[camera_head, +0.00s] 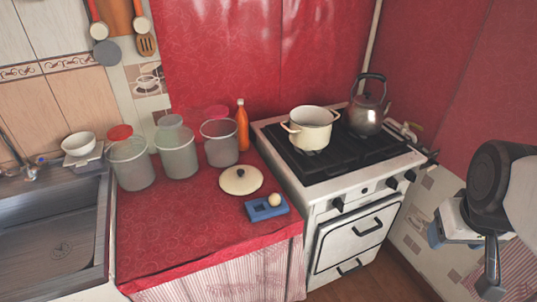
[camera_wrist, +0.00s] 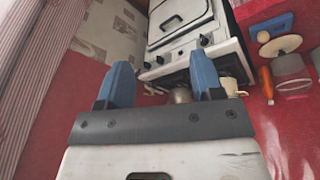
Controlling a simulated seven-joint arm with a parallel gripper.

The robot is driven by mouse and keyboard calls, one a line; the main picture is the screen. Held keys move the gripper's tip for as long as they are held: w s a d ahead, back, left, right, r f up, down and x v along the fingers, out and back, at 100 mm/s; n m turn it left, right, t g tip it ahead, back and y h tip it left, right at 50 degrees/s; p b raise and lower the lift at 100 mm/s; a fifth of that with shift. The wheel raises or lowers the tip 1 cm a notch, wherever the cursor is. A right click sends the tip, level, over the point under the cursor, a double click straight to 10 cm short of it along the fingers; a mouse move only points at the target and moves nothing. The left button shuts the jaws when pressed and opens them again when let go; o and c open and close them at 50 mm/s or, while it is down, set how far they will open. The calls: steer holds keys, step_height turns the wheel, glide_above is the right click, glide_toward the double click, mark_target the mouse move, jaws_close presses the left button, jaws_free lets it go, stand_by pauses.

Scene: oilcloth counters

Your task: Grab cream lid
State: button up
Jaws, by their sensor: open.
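The cream lid (camera_head: 241,180) lies flat on the red oilcloth counter, with its small dark knob up. It sits left of the stove and behind the blue block. In the wrist view the cream lid (camera_wrist: 281,46) shows small near the right edge. My gripper (camera_wrist: 162,80) has two blue fingers spread apart with nothing between them. In the head view my gripper (camera_head: 436,234) is low at the right, beyond the stove's right side and far from the lid. The lid is fully in sight in the head view.
A blue block (camera_head: 266,208) with a pale ball (camera_head: 273,199) lies just in front of the lid. Several glass jars and an orange bottle (camera_head: 242,125) stand behind it. The stove bears a cream pot (camera_head: 310,128) and a kettle (camera_head: 367,112). The counter's front left is clear.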

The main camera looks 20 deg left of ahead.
steer(key=w+a+f+n+t+y, duration=0.2)
steer(key=w+a+f+n, duration=0.2)
steer(key=w+a+n, duration=0.85)
steer(key=w+a+f+n+t+y, duration=0.1)
steer(key=w+a+f+n+t, duration=0.3)
steer(key=w+a+n, duration=0.85)
steer(key=n+y, duration=0.8)
steer(key=n, duration=1)
glide_toward(241, 171)
steer(key=shift+w+a+g, duration=0.3)
steer(key=shift+w+a, duration=0.05)
steer(key=shift+a, duration=0.5)
steer(key=shift+w+h, duration=0.1)
steer(key=shift+h, duration=0.2)
steer(key=shift+x, duration=1.25)
steer(key=shift+x, duration=2.6)
